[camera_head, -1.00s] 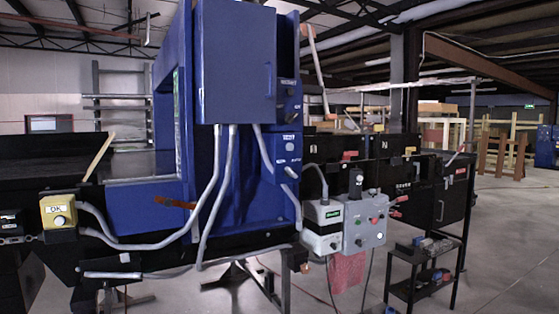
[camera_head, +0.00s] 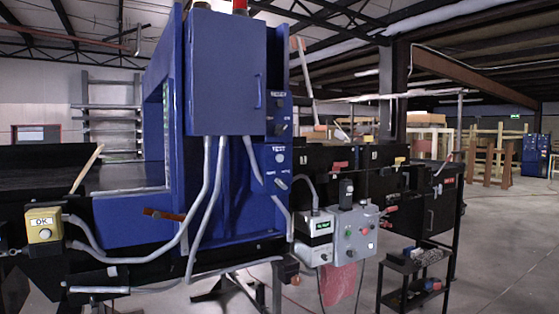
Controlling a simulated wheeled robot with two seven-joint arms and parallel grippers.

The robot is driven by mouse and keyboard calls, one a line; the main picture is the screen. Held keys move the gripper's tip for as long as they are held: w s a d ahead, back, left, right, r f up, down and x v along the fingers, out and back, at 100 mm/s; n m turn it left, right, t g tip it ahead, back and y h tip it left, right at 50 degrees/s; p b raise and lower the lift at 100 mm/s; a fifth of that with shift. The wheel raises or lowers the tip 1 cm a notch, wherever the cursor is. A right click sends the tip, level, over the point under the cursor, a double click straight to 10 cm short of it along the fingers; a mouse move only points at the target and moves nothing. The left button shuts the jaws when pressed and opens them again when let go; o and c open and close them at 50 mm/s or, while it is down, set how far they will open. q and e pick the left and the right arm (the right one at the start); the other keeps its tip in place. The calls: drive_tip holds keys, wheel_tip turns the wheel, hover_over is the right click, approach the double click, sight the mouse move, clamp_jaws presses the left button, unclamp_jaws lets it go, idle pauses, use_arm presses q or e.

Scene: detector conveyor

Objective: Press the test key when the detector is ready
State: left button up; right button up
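The detector is a tall blue machine with a closed cabinet (camera_head: 227,75) on its front. A blue panel labelled TEST (camera_head: 278,149) sits below the cabinet's right side, with a pale round button (camera_head: 280,158) and a selector switch (camera_head: 280,183) under it. Above it is another panel (camera_head: 278,104) with dark controls; its label is hard to read. A yellow box labelled OK (camera_head: 43,225) with a round button is at the left. Neither of my grippers is in view.
A white box with a green display (camera_head: 315,238) and a grey control box (camera_head: 355,234) with coloured buttons hang right of the detector. A small black shelf cart (camera_head: 412,270) stands at the lower right. Grey conduits (camera_head: 207,200) cross the machine's front. Open floor lies at the right.

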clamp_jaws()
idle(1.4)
